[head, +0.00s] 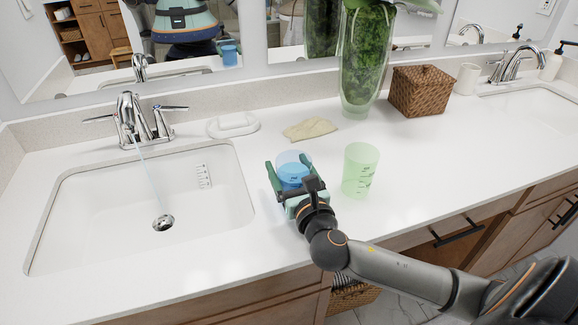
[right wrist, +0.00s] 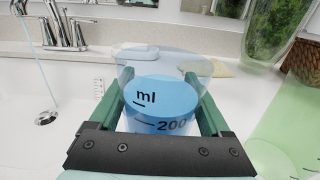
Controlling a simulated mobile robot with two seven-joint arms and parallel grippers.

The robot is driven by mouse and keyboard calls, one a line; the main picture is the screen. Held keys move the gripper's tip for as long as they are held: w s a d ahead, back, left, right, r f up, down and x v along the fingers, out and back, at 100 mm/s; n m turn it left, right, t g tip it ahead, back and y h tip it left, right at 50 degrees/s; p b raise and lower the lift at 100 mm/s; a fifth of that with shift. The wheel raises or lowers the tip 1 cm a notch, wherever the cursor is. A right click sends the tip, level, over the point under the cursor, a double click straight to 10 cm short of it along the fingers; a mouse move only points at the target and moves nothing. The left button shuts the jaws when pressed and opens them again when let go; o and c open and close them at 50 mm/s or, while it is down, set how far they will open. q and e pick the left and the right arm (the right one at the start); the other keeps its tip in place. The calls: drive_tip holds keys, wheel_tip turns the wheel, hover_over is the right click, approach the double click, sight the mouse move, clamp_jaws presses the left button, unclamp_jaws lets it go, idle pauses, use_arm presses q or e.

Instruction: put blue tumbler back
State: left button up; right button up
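The blue tumbler (head: 293,163) is see-through, with measuring marks. It stands upright at the counter's front part, just right of the left sink, and looks partly filled with darker blue. My right gripper (head: 290,178) has its green fingers on either side of it, and they look closed on its walls. In the right wrist view the tumbler (right wrist: 160,97) sits between both fingers, with "ml" and "200" facing me. Its base is hidden by the gripper, so I cannot tell whether it touches the counter. My left gripper is not in view.
A green see-through tumbler (head: 360,171) stands close to the right. Behind are a soap dish (head: 233,125), a folded beige cloth (head: 310,129), a plant vase (head: 362,65) and a wicker box (head: 421,90). Water runs from the left faucet (head: 133,120) into the left sink (head: 110,215).

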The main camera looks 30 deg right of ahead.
sight(299, 186)
drive_tip(key=shift+o, duration=1.3)
drive_tip(key=shift+r, duration=0.1)
drive_tip(key=v, duration=1.2)
